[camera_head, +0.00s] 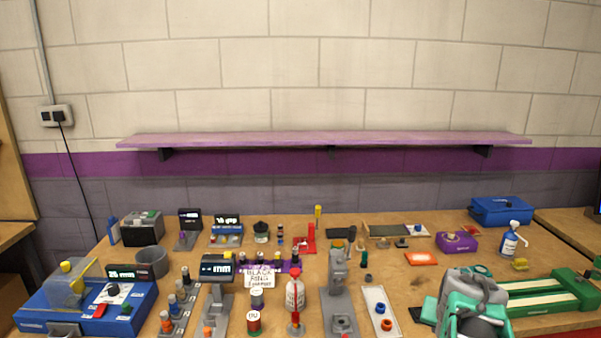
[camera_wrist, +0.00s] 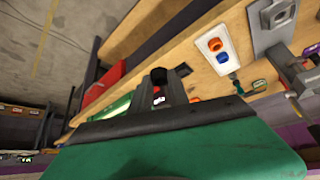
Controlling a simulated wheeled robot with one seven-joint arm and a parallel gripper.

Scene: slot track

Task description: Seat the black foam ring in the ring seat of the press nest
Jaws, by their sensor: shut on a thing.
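My gripper (camera_wrist: 158,92) shows in the wrist view with its dark fingers together. A small black piece (camera_wrist: 158,74), which looks like the black foam ring, is at the fingertips; its hole cannot be made out. In the head view my green and grey wrist (camera_head: 470,300) is at the lower right, and the fingertips are hidden. A grey press (camera_head: 338,280), apparently the press nest, stands left of my wrist with a round seat (camera_head: 343,323) on its base. Its base plate also shows at the top right of the wrist view (camera_wrist: 258,38). The gripper is apart from it.
A white tray (camera_head: 372,296) with a blue and an orange ring lies between the press and my wrist. A green vise (camera_head: 570,290) is at right.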

